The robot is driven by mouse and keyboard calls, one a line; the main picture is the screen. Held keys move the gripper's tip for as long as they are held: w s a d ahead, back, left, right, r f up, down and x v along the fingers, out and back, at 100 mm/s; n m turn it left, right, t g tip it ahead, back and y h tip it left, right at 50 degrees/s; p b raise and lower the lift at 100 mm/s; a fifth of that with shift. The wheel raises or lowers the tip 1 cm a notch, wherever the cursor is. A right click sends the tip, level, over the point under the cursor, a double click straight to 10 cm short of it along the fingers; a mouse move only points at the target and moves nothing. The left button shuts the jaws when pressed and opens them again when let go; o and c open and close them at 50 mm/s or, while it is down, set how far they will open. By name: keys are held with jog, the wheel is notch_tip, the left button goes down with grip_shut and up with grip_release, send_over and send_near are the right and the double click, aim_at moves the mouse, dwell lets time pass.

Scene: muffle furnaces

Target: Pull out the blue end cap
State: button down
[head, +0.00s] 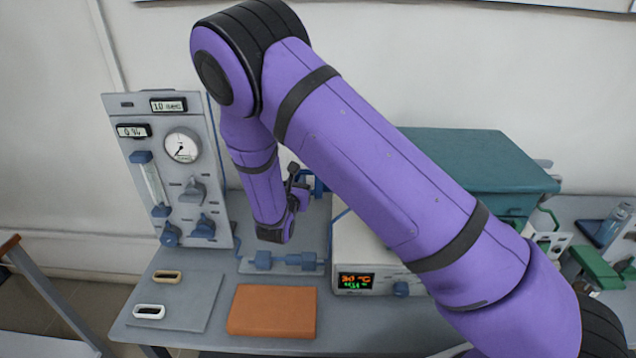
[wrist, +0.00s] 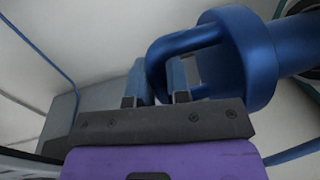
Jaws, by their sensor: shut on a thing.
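The blue end cap (wrist: 235,62) is a round blue piece with a loop handle (wrist: 160,52) in the wrist view. It sits at the upper right, on the end of a furnace tube. My gripper (wrist: 157,85) is shut on the cap's handle, with a finger on each side of the loop's near bar. In the head view my gripper (head: 297,180) is at the middle, and a little of the blue cap (head: 318,185) shows behind it. My arm hides most of the furnace tube there.
A white furnace box (head: 362,245) with a lit display stands right of my gripper. A gauge panel (head: 170,175) stands at the left. An orange block (head: 272,311) and a grey mat (head: 172,301) with two small oval trays lie in front. A teal box (head: 480,160) is behind my arm.

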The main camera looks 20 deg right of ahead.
jog(key=w+a, duration=0.3)
jog(key=a, duration=0.7)
jog(key=shift+w+a, duration=0.1)
jog(key=c, duration=1.1)
grip_release()
jog(key=v, duration=1)
jog(key=shift+s+a, duration=0.15)
jog(key=shift+s, duration=0.2)
